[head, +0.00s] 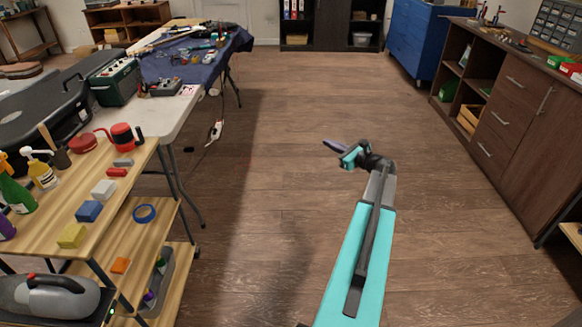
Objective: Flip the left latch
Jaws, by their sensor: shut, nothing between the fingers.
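A black case (42,122), likely a guitar case, lies on the white table at the left and is cut off by the picture's edge. I cannot make out its latches from here. My gripper (328,145) is at the end of my teal and grey arm, over the open floor in the middle of the picture. It is shut and empty, its fingers pointing left. It is well apart from the case and touches nothing.
A wooden shelf cart (128,200) with bottles, coloured blocks and tape stands at the front left. A green amplifier (115,82) and a blue-covered bench (175,68) are beyond it. Brown cabinets (515,110) line the right. The middle floor is clear.

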